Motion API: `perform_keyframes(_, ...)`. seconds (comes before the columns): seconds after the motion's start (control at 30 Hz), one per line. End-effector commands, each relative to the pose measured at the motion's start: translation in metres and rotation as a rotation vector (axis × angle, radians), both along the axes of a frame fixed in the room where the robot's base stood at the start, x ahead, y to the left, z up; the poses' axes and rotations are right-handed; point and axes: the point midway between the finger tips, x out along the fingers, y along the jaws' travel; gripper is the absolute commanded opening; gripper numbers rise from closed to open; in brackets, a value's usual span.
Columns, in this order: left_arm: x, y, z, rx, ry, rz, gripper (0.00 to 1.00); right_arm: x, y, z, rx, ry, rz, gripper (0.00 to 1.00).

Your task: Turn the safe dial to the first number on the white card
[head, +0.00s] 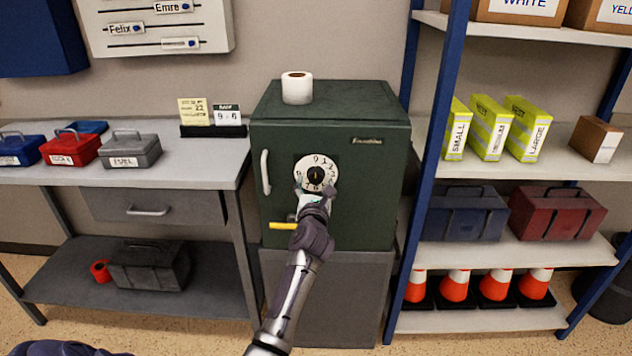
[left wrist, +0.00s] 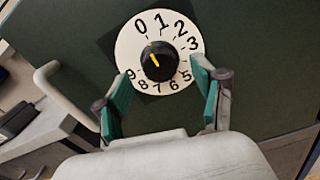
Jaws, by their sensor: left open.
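The dark green safe (head: 375,150) stands right of the desk, its door facing me. Its white dial (head: 304,165) has digits around a black knob (head: 316,174). In the left wrist view the knob (left wrist: 160,62) has a yellow mark pointing up-left, roughly toward 0. My left gripper (head: 315,190) is open in front of the dial's lower part. In the left wrist view its teal fingertips (left wrist: 164,78) are spread on either side of the dial, apart from the knob. The white card (head: 227,115) with a black header stands on the desk and appears to read 9 - 6. My right gripper is not in view.
A yellow card (head: 193,111) stands beside the white one in a black holder (head: 213,131). A silver safe handle (head: 265,172) is left of the dial. A paper roll (head: 297,88) sits on the safe. A blue-framed shelf (head: 430,150) stands close on the right.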

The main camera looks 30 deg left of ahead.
Motion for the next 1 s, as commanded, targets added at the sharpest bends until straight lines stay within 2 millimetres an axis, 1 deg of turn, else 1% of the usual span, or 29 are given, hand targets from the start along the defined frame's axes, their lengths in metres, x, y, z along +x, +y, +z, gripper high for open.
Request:
perform_keyframes(0.03,0.007,0.005,0.000,0.000,0.000,0.002,0.69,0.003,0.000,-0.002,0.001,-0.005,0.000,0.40)
perform_keyframes(0.1,0.014,0.009,-0.001,0.000,0.000,0.001,0.69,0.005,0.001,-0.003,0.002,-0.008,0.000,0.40)
perform_keyframes(0.2,0.021,0.013,-0.001,0.001,0.001,0.000,0.69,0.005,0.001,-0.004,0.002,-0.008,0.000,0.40)
perform_keyframes(0.33,0.024,0.015,0.000,0.001,0.001,0.000,0.69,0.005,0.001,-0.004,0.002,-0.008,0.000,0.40)
perform_keyframes(0.57,0.024,0.015,0.000,0.002,0.001,0.000,0.69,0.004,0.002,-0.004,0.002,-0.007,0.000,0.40)
perform_keyframes(0.9,0.024,0.015,0.000,0.002,0.001,0.000,0.12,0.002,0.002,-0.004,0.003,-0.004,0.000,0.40)
perform_keyframes(0.93,0.024,0.015,0.000,0.002,0.001,0.000,0.09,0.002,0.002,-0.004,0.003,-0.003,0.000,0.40)
perform_keyframes(1.0,0.024,0.015,0.000,0.002,0.001,0.000,0.09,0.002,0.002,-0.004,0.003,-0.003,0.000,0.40)
